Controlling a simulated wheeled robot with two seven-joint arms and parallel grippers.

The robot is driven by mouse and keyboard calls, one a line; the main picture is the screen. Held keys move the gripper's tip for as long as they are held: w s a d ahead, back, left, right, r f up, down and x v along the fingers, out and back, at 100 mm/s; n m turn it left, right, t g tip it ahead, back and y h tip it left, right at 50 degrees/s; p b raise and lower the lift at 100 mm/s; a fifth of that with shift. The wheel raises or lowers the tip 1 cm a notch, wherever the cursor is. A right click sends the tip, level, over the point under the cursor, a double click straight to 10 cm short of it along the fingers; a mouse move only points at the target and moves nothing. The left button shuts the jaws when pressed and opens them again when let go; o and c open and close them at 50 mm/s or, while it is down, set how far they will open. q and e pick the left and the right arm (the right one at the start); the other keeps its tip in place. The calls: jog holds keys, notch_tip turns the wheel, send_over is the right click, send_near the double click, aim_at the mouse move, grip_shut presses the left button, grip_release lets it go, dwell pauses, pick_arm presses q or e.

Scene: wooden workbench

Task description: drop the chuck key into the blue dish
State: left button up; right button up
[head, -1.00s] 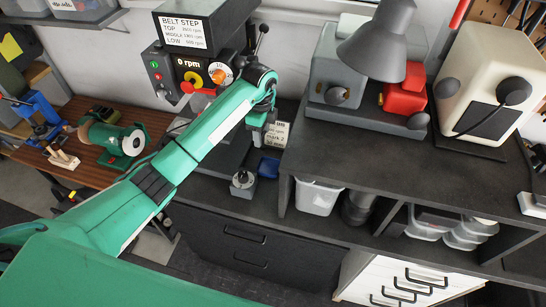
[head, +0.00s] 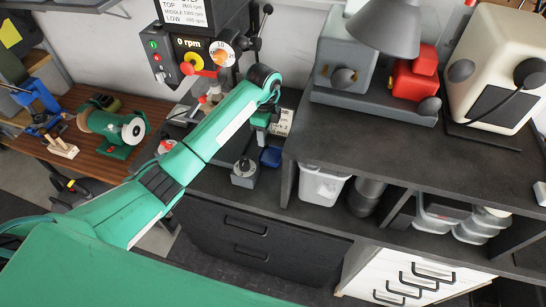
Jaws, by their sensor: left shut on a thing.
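My left gripper (head: 259,137) hangs at the end of the green arm over the dark bench, pointing down. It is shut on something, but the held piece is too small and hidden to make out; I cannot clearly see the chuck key. The small blue dish (head: 271,157) sits on the bench just below and to the right of the gripper in the picture. A grey round block (head: 244,174) with a thin stem on top stands left of the dish, close by. My right gripper is not in view.
The drill press control panel (head: 193,57) stands behind my arm. A small white sign (head: 281,122) is behind the dish. A raised dark shelf (head: 400,150) with a grey and red machine borders the spot on the right. A green bench grinder (head: 112,128) is at left.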

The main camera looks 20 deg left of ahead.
pick_arm(q)
jog(key=o, duration=1)
